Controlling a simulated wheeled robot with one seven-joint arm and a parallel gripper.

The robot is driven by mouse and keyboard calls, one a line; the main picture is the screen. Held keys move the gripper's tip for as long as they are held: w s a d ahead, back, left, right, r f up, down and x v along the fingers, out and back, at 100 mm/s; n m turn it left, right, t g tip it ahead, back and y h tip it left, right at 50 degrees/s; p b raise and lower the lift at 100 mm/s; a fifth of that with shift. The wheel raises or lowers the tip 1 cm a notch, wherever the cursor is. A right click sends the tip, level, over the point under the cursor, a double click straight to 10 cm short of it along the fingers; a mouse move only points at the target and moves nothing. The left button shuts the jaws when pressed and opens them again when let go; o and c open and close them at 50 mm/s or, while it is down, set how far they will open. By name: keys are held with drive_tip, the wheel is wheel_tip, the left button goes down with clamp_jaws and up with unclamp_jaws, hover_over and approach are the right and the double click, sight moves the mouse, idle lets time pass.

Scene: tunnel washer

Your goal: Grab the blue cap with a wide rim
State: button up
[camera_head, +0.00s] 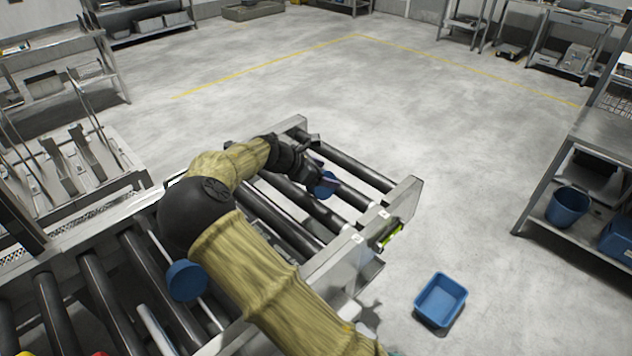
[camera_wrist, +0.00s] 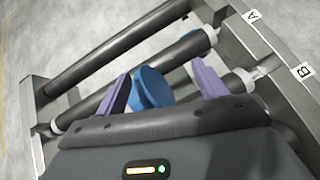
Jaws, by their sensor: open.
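The blue cap (camera_wrist: 153,86) shows in the wrist view as a round disc with a second blue part behind it, over the black rollers. My gripper (camera_wrist: 162,76) is open, with one purple finger on each side of the cap; I see a gap to the right finger, and the left finger is very close. I cannot tell whether it touches. In the head view the blue cap (camera_head: 324,187) shows beside my gripper (camera_head: 327,181) above the rollers.
The roller conveyor's metal end frame (camera_head: 402,205) stands close by, with A and B labels. Another blue round object (camera_head: 187,281) is beside my arm on the nearer rollers. A blue bin (camera_head: 440,299) stands on the floor. A shelf at right holds a blue bucket (camera_head: 568,206).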

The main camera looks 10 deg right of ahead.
drive_tip(key=s+a+r+n+t+h+p, duration=0.1)
drive_tip(key=a+n, duration=0.5)
drive_tip(key=a, duration=0.7)
drive_tip(key=shift+s+a+r+n+t+h, duration=0.2)
drive_tip(key=shift+a+r+n+t+h, duration=0.15)
drive_tip(key=shift+t+h, duration=0.55)
drive_tip(key=p+x, duration=0.2)
drive_tip(key=x, duration=1)
drive_tip(key=shift+w+f+p, duration=0.1)
drive_tip(key=shift+w+p, duration=0.05)
drive_tip(key=shift+p, duration=0.15)
drive_tip(key=shift+d, duration=0.15)
